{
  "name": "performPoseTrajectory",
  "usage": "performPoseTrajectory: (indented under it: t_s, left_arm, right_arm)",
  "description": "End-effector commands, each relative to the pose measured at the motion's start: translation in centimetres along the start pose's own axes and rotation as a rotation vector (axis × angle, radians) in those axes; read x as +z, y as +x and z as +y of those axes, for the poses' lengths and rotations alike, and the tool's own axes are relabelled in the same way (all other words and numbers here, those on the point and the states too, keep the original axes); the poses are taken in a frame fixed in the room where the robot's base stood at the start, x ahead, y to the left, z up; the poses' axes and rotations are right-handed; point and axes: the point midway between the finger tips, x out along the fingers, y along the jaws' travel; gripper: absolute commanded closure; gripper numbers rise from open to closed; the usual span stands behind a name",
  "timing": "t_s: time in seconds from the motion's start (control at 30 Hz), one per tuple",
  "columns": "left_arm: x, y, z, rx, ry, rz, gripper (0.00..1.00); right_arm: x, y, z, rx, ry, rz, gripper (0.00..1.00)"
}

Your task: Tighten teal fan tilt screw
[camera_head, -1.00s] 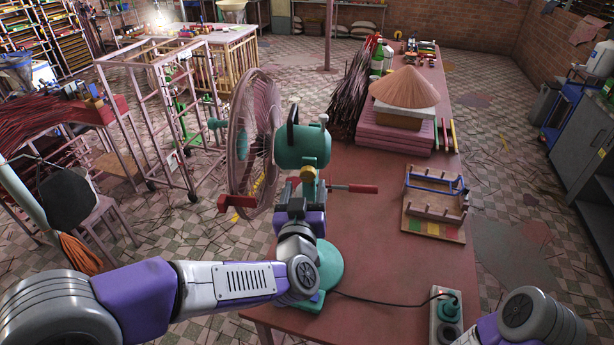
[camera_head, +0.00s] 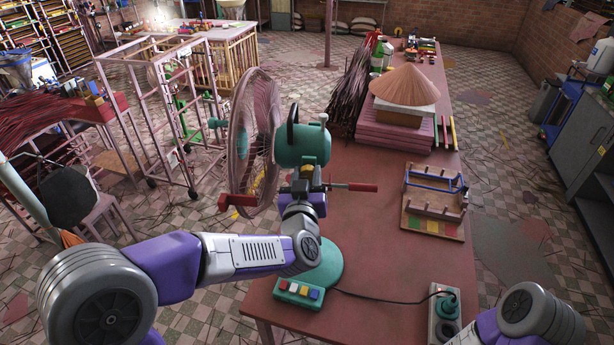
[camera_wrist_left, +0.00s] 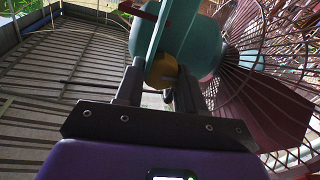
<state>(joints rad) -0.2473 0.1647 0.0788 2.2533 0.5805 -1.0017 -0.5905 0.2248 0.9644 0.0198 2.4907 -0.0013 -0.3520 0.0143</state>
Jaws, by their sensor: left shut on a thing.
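The teal fan stands on the red table; its teal motor housing (camera_head: 302,146) is behind the round wire cage (camera_head: 252,145), and its round teal base (camera_head: 325,268) is below. My left gripper (camera_head: 306,180) is just under the housing, at the tilt joint. In the left wrist view, a yellow knob (camera_wrist_left: 161,70), which looks like the tilt screw, sits between the fingertips (camera_wrist_left: 158,88) of my left gripper. The fingers are shut on it. My right gripper is out of view; only part of that arm shows.
A red-ended bar (camera_head: 355,187) sticks out right of the joint. A wooden rack (camera_head: 433,215), a stack with a cone of incense (camera_head: 408,88) and a power strip (camera_head: 445,318) are on the table (camera_head: 385,270). The cable crosses its front.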

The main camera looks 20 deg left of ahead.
Motion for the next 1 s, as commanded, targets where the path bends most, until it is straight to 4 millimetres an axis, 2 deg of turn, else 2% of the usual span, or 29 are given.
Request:
performPoseTrajectory:
  t_s: [0.27,0.47,1.0]
  left_arm:
    - [0.0,0.0,0.0,0.0,0.022,0.0,0.92]
    - [-0.1,0.0,0.1,0.002,0.107,0.0,0.92]
    - [-0.1,0.0,0.3,0.002,0.586,-0.001,0.92]
  right_arm:
    - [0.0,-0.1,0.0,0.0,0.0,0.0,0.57]
    - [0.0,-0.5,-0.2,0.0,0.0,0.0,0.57]
    - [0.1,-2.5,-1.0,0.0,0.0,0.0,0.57]
